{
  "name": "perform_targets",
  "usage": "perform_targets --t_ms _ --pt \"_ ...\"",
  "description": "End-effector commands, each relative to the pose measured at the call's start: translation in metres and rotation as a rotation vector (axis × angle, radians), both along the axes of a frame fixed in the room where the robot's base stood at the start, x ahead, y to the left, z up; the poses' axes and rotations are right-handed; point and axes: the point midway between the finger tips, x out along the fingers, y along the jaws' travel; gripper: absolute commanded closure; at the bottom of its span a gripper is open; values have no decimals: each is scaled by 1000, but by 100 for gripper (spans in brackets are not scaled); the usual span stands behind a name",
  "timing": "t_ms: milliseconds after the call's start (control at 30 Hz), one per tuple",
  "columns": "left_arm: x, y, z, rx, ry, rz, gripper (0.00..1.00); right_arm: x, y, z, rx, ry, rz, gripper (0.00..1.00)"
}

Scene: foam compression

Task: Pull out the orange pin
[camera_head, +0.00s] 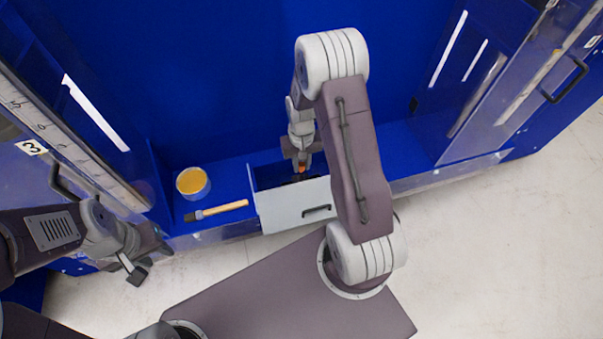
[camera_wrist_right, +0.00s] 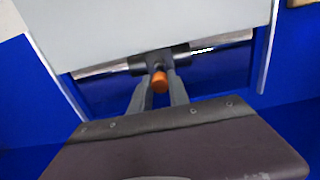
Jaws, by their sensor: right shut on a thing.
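The orange pin (camera_wrist_right: 159,81) shows in the right wrist view as a small orange knob in front of a dark cylindrical fitting (camera_wrist_right: 142,66). My right gripper (camera_wrist_right: 160,90) has its two fingers on either side of the knob and is shut on it. In the head view the orange pin (camera_head: 302,168) is a small spot at the tip of my right gripper (camera_head: 301,160), over the open grey drawer (camera_head: 280,207). The pin's shaft is hidden. My left gripper (camera_head: 147,256) is at the lower left, empty, its fingers apart, away from the pin.
A jar with a yellow top (camera_head: 192,182) and a wooden-handled brush (camera_head: 220,209) lie on the blue ledge left of the drawer. Blue walls and clear panels with a ruler (camera_head: 70,145) enclose the space. Pale floor (camera_head: 500,240) is free at the right.

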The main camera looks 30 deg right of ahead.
Motion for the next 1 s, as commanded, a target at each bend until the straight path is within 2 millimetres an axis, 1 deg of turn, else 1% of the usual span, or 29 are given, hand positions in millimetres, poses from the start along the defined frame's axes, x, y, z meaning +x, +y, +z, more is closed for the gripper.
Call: perform_targets --t_ms 33,100,600,1000 --pt "0 0 6 0 0 0 64 0 0 6 0 0 0 100" --pt "0 0 12 0 0 0 64 0 0 12 0 0 0 100" --pt "0 0 45 0 0 0 64 0 0 48 0 0 0 100" --pt "0 0 43 0 0 0 64 0 0 47 0 0 0 100"
